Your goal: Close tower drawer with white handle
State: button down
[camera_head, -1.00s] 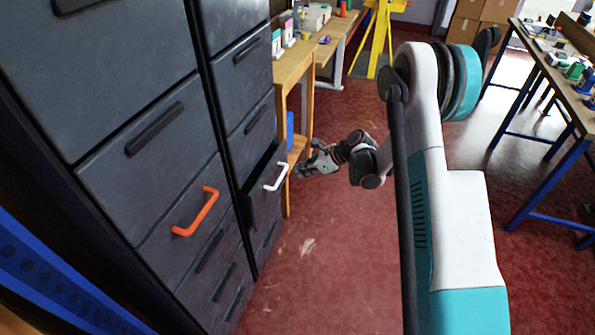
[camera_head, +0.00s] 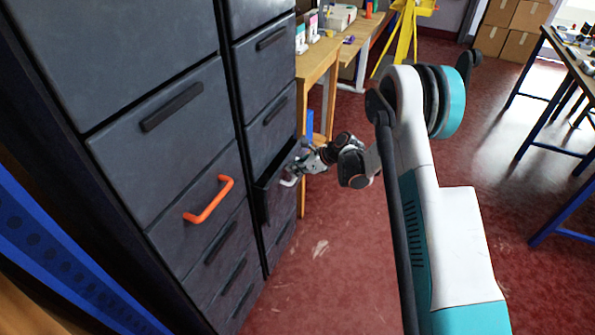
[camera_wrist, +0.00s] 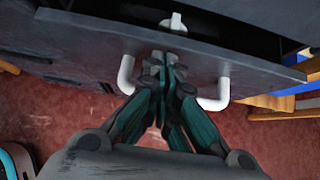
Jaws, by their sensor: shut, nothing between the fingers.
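The tower drawer with the white handle is pulled partly out, and its dark front (camera_head: 266,197) stands away from the cabinet. Its white handle (camera_head: 288,182) is mostly hidden by my gripper (camera_head: 290,172) in the head view. In the wrist view the drawer front (camera_wrist: 95,35) crosses the upper part, with the white handle (camera_wrist: 126,74) showing at both sides of my gripper (camera_wrist: 165,65). The fingers are shut, empty, and lie across the handle's middle, at the drawer front. Contact with the front cannot be told for sure.
A drawer with an orange handle (camera_head: 209,200) is closed in the left column. A wooden table (camera_head: 318,68) stands just beyond the cabinet. Blue-legged workbenches (camera_head: 560,150) stand at the right. The red floor (camera_head: 340,235) in front of the cabinet is clear.

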aim_at(284, 164)
jog(key=a, duration=0.1)
jog(key=w+a, duration=0.1)
jog(key=a, duration=0.1)
jog(key=w+a, duration=0.1)
jog(key=shift+w+a, duration=0.15)
jog(key=shift+w, duration=0.1)
jog(key=shift+r, duration=0.1)
